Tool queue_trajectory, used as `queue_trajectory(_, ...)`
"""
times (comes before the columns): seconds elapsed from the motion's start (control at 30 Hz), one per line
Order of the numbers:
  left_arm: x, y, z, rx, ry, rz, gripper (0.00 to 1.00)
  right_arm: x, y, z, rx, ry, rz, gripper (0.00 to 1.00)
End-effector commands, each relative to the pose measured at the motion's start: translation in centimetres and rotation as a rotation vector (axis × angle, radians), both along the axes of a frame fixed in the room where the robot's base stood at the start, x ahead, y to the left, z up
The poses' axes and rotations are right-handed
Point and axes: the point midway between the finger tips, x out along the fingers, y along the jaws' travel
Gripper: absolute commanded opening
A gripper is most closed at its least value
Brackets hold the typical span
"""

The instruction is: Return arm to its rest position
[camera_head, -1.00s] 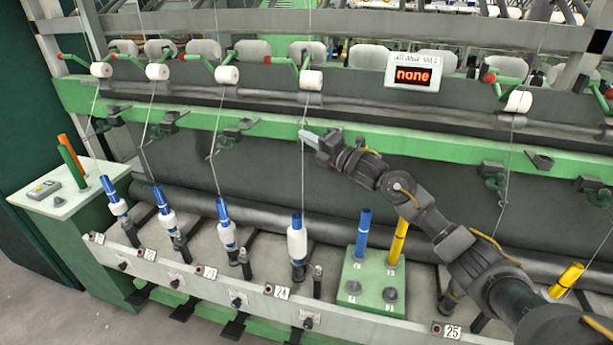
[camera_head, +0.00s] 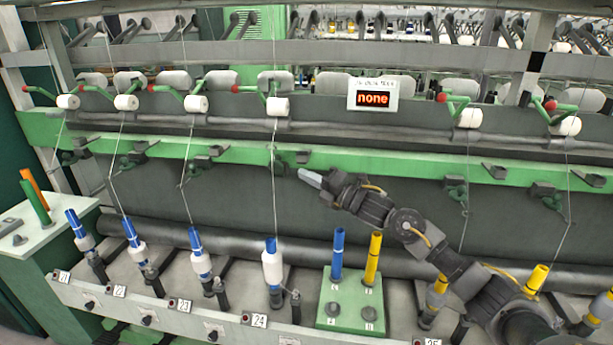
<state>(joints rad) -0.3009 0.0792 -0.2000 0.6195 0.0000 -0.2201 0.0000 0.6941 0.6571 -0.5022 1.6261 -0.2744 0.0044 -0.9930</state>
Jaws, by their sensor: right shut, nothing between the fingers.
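My right arm comes in from the lower right. Its gripper (camera_head: 311,178) is shut and empty, pointing left in front of the dark panel just below the green rail (camera_head: 350,158). It is to the right of the thread that runs down to the bobbin at number 24. That bobbin (camera_head: 272,262) is a blue tube with white yarn, standing upright on its spindle. My left gripper is not in view.
Bobbins with white yarn (camera_head: 200,262) stand in a row at left. A green block (camera_head: 350,292) holds a blue tube (camera_head: 338,255) and a yellow tube (camera_head: 372,260). Yellow tubes stand at right near my arm. A display (camera_head: 373,98) reads "none". A side table (camera_head: 60,235) is at left.

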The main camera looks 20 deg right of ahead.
Motion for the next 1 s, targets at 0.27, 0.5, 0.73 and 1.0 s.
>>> queue_trajectory(0.27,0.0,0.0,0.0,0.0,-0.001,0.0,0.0,0.1,0.2,0.0,0.001,0.0,0.002,0.0)
queue_trajectory(0.5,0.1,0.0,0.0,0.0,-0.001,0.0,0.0,-1.6,1.6,-4.8,0.099,0.151,-0.042,0.0)
queue_trajectory(0.73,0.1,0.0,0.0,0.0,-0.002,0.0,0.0,-10.8,3.5,-18.4,0.49,0.679,-0.297,0.0)
queue_trajectory(1.0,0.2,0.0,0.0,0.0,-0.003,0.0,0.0,-27.1,1.7,-29.5,0.936,1.223,-0.764,0.0)
